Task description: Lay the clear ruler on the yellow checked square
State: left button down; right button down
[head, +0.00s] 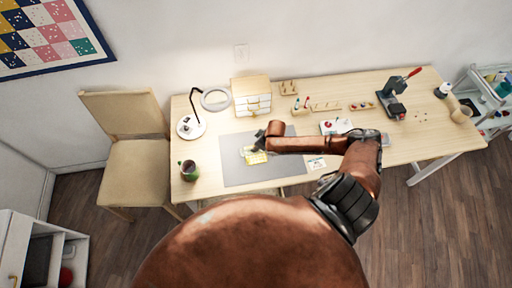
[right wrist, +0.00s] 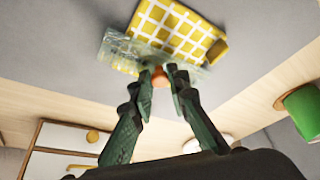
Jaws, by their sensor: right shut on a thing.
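The yellow checked square (head: 254,157) lies on the grey mat (head: 232,173) in the head view; it also shows at the top of the right wrist view (right wrist: 178,28). My right gripper (right wrist: 163,72) is shut on the clear ruler (right wrist: 125,52), with a small orange part between the fingertips. The ruler overlaps the near edge of the square in that view; I cannot tell whether it touches it. In the head view my right gripper (head: 259,141) is above the mat, and the ruler is hard to make out. My left gripper is not in view.
A small brown block (right wrist: 217,51) sits at the square's corner. A green mug (head: 189,170) and a lamp (head: 190,126) stand left of the mat. A small drawer cabinet (head: 252,97) stands behind it. The grey mat's left part is bare.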

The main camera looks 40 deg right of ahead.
jog(key=shift+f, duration=0.1)
jog(key=c, duration=1.8)
grip_release()
jog(key=shift+o, duration=0.2)
jog(key=v, duration=1.2)
